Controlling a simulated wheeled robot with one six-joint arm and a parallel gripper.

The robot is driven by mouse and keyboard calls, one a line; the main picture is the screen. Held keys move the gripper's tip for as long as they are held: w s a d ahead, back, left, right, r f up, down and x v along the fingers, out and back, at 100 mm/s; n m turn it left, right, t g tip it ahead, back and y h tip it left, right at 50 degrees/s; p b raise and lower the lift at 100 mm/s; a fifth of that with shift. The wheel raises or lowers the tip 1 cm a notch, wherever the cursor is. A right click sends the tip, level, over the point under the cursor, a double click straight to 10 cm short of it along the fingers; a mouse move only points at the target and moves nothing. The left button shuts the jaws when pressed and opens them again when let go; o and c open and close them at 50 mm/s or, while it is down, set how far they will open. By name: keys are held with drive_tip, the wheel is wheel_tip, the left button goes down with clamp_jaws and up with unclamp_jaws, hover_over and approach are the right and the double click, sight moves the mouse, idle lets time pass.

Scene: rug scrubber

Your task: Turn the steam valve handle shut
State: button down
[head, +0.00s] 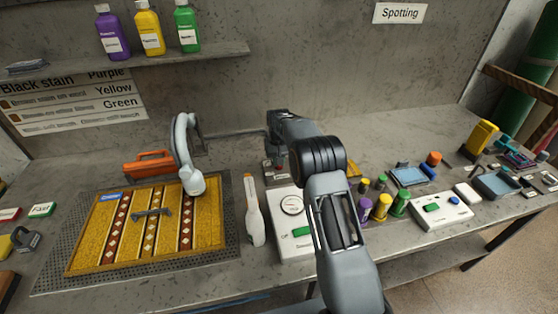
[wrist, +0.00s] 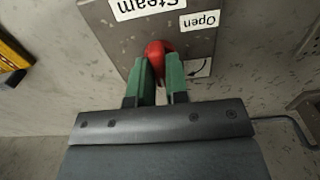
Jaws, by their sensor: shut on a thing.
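The red steam valve handle (wrist: 155,48) shows in the wrist view, in front of a grey plate (wrist: 120,40) with the labels "Steam" (wrist: 145,8) and "Open" (wrist: 199,20). Both labels appear upside down there. My gripper (wrist: 159,72) has its two green fingers closed on the handle, one on each side. The lower part of the handle is hidden between the fingers. A curved arrow is partly visible right of the handle.
Left of my arm, a yellow patterned rug (head: 100,243) lies on a dark perforated mat (head: 50,277), with a grey hose nozzle (head: 190,180) above it. A white gauge box (head: 287,222) stands beside my arm. Small bottles (head: 382,207) and a white switch box (head: 455,215) stand right.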

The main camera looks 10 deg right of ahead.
drive_tip(key=c, duration=1.1)
unclamp_jaws()
wheel_tip(320, 180, up, 14)
drive_tip(key=shift+f, duration=0.1)
drive_tip(key=shift+w, duration=0.1)
drive_tip(key=s+f, duration=0.4)
drive_tip(key=f, duration=0.1)
drive_tip(key=shift+s+d+r+t, duration=0.1)
drive_tip(key=shift+s+r+t, duration=0.8)
drive_tip(key=shift+s, duration=4.25)
drive_tip(key=shift+s+a+r+t, duration=0.1)
drive_tip(key=shift+s+r+t, duration=0.8)
drive_tip(key=shift+s, duration=4.25)
drive_tip(key=shift+s+d+r+t, duration=0.2)
drive_tip(key=shift+s+r, duration=1.25)
drive_tip(key=shift+s, duration=3.7)
